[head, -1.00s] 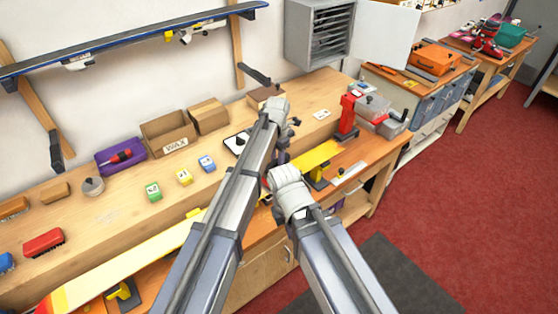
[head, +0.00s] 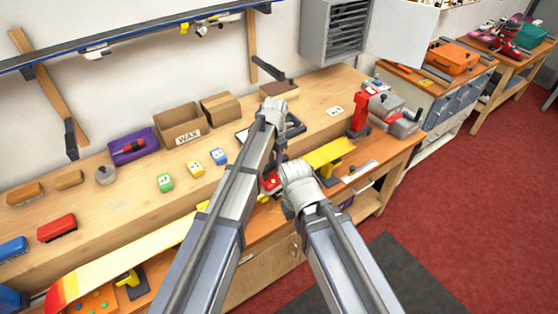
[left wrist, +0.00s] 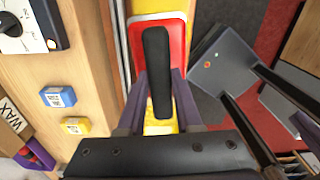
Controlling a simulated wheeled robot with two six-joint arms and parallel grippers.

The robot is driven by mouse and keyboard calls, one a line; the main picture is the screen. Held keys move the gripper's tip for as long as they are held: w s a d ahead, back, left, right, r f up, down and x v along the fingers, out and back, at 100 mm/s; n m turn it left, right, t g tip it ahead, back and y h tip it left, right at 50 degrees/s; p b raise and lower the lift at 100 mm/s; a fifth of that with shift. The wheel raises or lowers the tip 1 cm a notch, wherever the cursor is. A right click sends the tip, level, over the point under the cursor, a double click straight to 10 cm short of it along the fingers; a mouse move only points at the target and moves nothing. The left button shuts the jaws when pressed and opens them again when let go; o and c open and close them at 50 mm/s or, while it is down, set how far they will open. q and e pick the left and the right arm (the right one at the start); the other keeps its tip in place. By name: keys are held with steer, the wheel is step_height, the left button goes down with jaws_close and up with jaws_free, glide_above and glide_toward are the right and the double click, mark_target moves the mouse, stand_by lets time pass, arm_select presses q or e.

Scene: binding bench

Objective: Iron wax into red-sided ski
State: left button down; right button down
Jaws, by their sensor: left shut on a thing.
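The ski (head: 150,247) lies base-up along the front of the bench, yellow with a red-orange end at the left; its yellow right part (head: 330,153) shows past my arms. My left gripper (left wrist: 158,100) is shut on the black handle of a red iron (left wrist: 177,40). The iron is over the yellow base, which also shows in the left wrist view (left wrist: 160,128); I cannot tell whether it touches. In the head view the iron (head: 268,183) is a small red patch between my wrists. My right arm reaches beside it, and its fingertips cannot be made out.
Green (head: 165,182), yellow (head: 195,169) and blue (head: 218,156) blocks stand on the bench behind the ski. A WAX box (head: 180,125), a red brush (head: 57,228) and a red clamp-like stand (head: 361,112) are nearby. Yellow supports (head: 132,282) hold the ski.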

arm_select(q)
steer(key=shift+s+a, duration=0.3)
steer(key=shift+a, duration=0.15)
steer(key=shift+s+a+f, duration=0.1)
steer(key=shift+s+a, duration=0.4)
steer(key=shift+a, duration=0.2)
steer(key=shift+s+a, duration=0.5)
steer(key=shift+a, duration=0.2)
steer(key=shift+a, duration=0.1)
steer(key=shift+s+a, duration=0.5)
steer(key=shift+a, duration=0.2)
steer(key=shift+s+a, duration=0.45)
steer(key=shift+a, duration=0.2)
steer(key=shift+a, duration=0.1)
steer(key=shift+s+a, duration=1.05)
steer(key=shift+a, duration=0.25)
